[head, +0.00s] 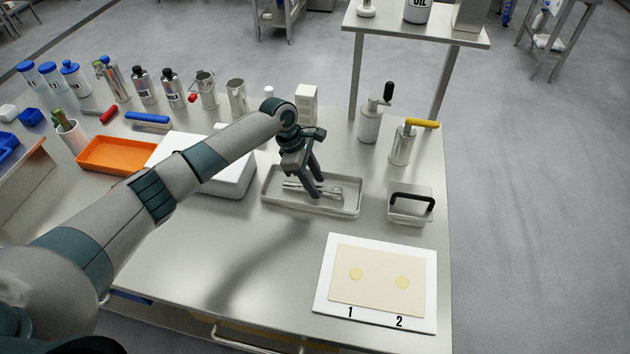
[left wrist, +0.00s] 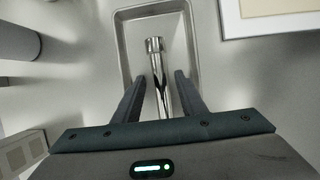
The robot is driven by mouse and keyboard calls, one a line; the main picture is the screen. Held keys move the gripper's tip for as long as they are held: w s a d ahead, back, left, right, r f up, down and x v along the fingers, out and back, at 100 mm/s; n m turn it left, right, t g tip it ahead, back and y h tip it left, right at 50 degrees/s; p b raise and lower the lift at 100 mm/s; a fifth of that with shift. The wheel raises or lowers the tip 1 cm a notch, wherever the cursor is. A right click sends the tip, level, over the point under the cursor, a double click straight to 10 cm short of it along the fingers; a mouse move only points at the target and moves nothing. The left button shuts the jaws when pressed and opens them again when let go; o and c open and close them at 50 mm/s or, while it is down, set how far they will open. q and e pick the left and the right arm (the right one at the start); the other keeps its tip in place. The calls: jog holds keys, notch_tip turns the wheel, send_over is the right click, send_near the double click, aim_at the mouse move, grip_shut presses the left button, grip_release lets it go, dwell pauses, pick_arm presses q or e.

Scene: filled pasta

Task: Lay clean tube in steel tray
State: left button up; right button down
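The steel tray (head: 340,208) stands near the middle of the table; its rim (left wrist: 123,60) also frames the left wrist view. A shiny metal tube (left wrist: 158,70) lies inside the tray, with a wider collar at its far end. It also shows in the head view (head: 331,190), partly hidden by the fingers. My left gripper (head: 315,187) points down into the tray. Its fingers (left wrist: 159,88) are open on either side of the tube, with a gap on both sides. My right gripper is in neither view.
A white board with a pasta sheet (head: 327,305) lies at front right. A clear box with a black handle (head: 392,217) stands right of the tray. A white box (head: 238,185) and an orange tray (head: 112,169) are left. Bottles and canisters line the back. The front middle table is clear.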

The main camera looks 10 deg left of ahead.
aim_at(300, 186)
pick_arm(q)
jog(key=shift+r+b, duration=0.5)
jog(key=b+v, duration=0.1)
jog(key=v, duration=1.1)
jog(key=shift+b, duration=0.3)
jog(key=shift+r, duration=0.15)
